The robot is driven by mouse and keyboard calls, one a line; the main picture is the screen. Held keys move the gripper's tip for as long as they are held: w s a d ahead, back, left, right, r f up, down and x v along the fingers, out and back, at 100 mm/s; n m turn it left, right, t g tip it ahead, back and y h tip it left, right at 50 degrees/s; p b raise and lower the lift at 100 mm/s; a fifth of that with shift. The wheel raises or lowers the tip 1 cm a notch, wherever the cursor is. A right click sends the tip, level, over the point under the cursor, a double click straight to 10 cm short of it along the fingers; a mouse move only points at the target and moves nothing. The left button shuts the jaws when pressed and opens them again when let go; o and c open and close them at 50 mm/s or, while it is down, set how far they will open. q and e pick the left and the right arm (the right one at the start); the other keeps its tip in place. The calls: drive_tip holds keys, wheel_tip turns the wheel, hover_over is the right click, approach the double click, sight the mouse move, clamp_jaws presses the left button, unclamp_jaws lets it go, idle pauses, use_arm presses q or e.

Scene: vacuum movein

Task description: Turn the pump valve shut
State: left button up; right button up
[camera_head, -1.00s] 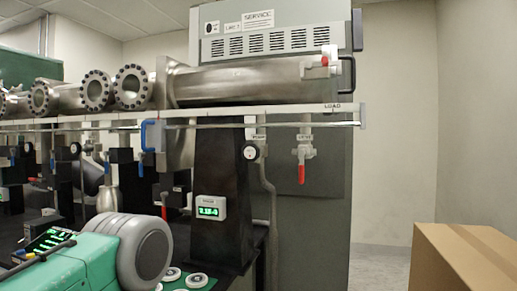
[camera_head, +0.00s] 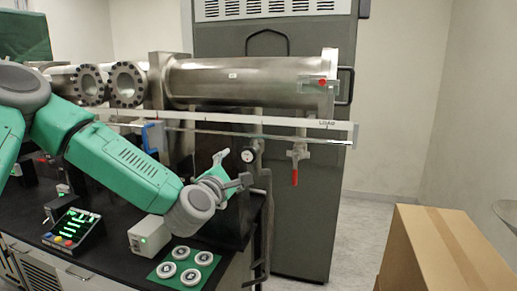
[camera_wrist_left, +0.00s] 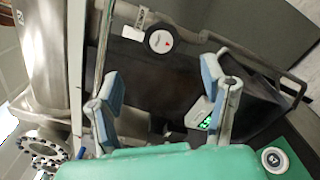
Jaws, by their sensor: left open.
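A valve with a red lever (camera_head: 294,176) hangs under the right end of the steel tube, its lever pointing down. I cannot tell whether this is the pump valve; the labels here are too small to read surely. My left gripper (camera_head: 232,170) is open and empty, left of the red lever and just below a round gauge (camera_head: 249,155). The left wrist view shows its two blue-grey fingers (camera_wrist_left: 163,90) spread apart before a dark column, with the gauge (camera_wrist_left: 160,41) beyond them. My right gripper is out of view.
The steel tube (camera_head: 235,82) and its rail (camera_head: 250,124) run above the gripper. On the black bench stand a display box (camera_head: 149,236), a button panel (camera_head: 72,230) and a green plate with several round parts (camera_head: 187,268). A cardboard box (camera_head: 440,250) stands at right.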

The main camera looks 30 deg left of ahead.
sight(251, 154)
use_arm(q)
drive_tip(key=p+x, duration=0.2)
drive_tip(key=x, duration=1.1)
drive_tip(key=shift+w+d+f+p, duration=0.1)
drive_tip(key=shift+p, duration=0.3)
drive_tip(key=c, duration=1.3)
